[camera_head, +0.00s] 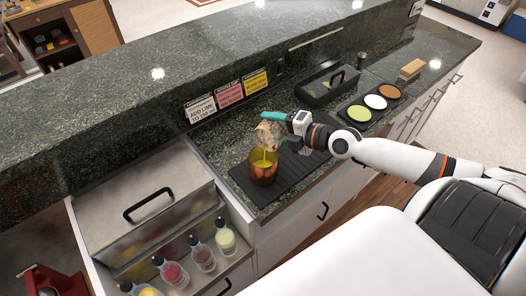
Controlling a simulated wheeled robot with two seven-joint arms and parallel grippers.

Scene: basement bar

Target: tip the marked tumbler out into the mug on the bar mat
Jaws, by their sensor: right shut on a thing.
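My right gripper (283,126) is shut on a clear tumbler (269,136) and holds it tipped, mouth down to the left, just above the mug. The copper-coloured mug (263,174) stands upright on the black ribbed bar mat (297,168). Yellow liquid shows at the mug's mouth, and a thin yellow streak runs between the tumbler and the mug. Any mark on the tumbler is too small to make out. How much liquid is still in the tumbler I cannot tell. My left gripper is not in view.
A steel lidded bin (150,205) and several squeeze bottles (203,255) stand at the left. A black caddy (328,86) and a tray of three round dishes (353,113) stand to the right. Small cards (229,93) stand against the raised ledge behind.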

